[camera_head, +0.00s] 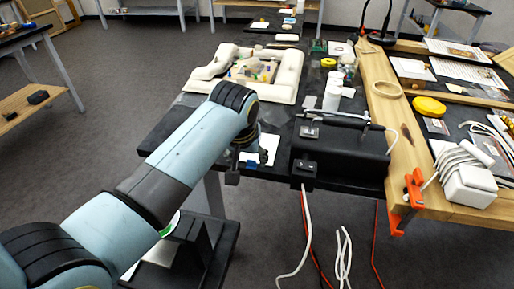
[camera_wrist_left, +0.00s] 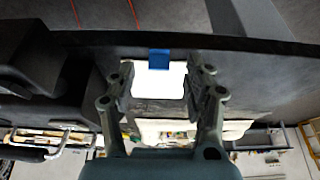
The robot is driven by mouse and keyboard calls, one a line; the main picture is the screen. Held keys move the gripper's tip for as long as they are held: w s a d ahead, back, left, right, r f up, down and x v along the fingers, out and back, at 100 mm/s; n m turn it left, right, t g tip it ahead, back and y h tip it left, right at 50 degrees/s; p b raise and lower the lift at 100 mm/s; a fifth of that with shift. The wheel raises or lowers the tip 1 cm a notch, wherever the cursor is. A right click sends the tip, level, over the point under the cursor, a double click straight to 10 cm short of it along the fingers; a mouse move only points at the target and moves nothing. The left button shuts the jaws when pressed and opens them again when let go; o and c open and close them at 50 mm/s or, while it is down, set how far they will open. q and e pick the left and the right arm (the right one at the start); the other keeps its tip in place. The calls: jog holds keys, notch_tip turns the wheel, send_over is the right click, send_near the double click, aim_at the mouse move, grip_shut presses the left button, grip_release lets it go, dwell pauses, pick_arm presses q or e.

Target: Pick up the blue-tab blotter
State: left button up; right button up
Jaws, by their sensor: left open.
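The blue-tab blotter is a white sheet (camera_head: 270,146) lying on the dark table near its front edge, partly hidden by my left arm in the head view. Its blue tab (camera_head: 252,164) points toward the front edge. In the left wrist view the white sheet (camera_wrist_left: 158,84) and its blue tab (camera_wrist_left: 159,59) show between the fingers. My left gripper (camera_wrist_left: 158,76) is open and empty, with one finger on each side of the sheet. In the head view the left gripper (camera_head: 240,166) is over the table's front edge, mostly hidden behind its wrist. My right gripper is not in view.
A black box (camera_head: 340,160) stands just right of the blotter. A cream foam tray (camera_head: 215,70) with small parts lies behind it. White cylinders (camera_head: 332,92) stand behind the box. Cables hang below the table.

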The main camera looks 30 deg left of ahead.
aim_at(251, 165)
pick_arm(q)
jog(key=shift+x, duration=1.55)
jog(key=c, duration=1)
jog(key=shift+o, duration=0.2)
jog(key=shift+r, duration=0.1)
